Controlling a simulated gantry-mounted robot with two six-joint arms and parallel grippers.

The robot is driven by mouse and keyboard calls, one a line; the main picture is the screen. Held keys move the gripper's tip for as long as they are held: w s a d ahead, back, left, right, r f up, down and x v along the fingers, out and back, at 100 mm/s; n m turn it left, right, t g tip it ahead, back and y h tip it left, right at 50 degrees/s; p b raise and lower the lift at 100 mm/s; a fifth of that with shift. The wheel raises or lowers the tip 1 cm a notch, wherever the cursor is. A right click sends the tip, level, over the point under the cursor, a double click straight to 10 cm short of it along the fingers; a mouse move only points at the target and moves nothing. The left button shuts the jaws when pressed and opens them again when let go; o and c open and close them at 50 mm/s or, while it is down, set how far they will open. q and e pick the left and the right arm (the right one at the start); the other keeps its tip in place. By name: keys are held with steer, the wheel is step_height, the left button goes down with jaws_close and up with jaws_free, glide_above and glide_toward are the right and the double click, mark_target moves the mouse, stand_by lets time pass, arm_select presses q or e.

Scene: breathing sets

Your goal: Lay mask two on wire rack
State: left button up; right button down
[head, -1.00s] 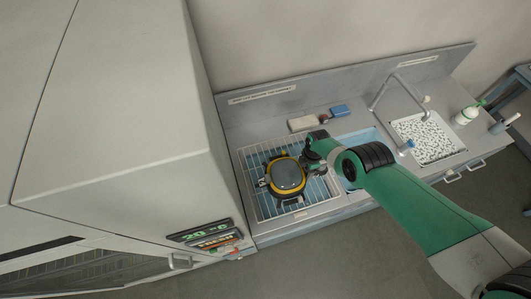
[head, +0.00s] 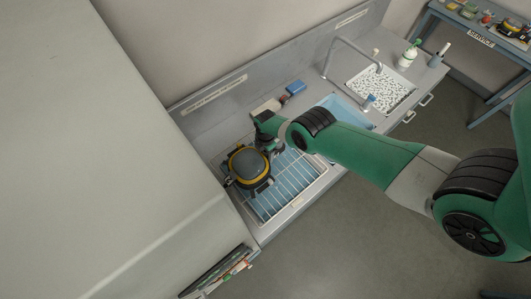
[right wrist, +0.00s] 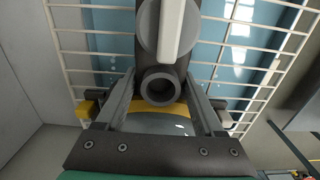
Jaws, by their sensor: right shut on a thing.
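The mask (head: 249,166), dark with a yellow rim and a grey visor, is over the left end of the wire rack (head: 290,203) in the head view. My right gripper (head: 270,148) is shut on the mask from its right side. In the right wrist view the right gripper (right wrist: 160,90) has the mask's yellow rim (right wrist: 176,108) and a dark round fitting (right wrist: 160,85) between its fingers. The rack's white bars (right wrist: 70,42) show behind them. I cannot tell whether the mask touches the bars. My left gripper is not in view.
A large grey cabinet (head: 90,170) stands close on the left. Behind the rack are a blue block (head: 296,87) and the back wall panel (head: 215,95). A blue basin, a tap (head: 345,45) and a speckled drain mat (head: 380,90) lie to the right. The rack's right part is clear.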

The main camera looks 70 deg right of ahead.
steer(key=shift+w+f, duration=0.1)
steer(key=shift+w, duration=0.05)
steer(key=shift+f, duration=0.25)
jaws_free()
steer(key=shift+r, duration=0.1)
step_height(320, 180, up, 6)
steer(key=p, duration=0.5)
steer(key=shift+p, duration=0.35)
